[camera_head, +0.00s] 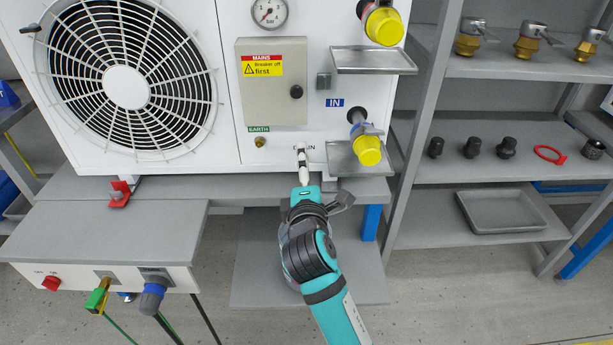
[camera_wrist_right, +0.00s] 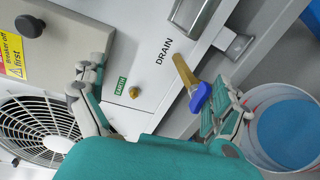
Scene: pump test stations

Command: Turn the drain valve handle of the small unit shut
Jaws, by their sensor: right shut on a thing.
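The small unit (camera_head: 225,150) is a white cabinet with a fan grille. Its drain valve is a brass spout (camera_wrist_right: 186,72) below the DRAIN label, with a blue handle (camera_wrist_right: 200,97) at its end. My right gripper (camera_head: 303,168) is at the cabinet's lower edge and hides most of the valve in the head view. In the right wrist view my right gripper (camera_wrist_right: 158,100) has the blue handle close against its right-hand finger. My left gripper is not in view.
A bucket (camera_wrist_right: 251,118) with blue content stands beside the right-hand finger in the wrist view. Yellow-capped ports (camera_head: 369,151) and small metal trays (camera_head: 375,60) jut out right of the gripper. A shelf rack (camera_head: 480,125) with fittings stands further right.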

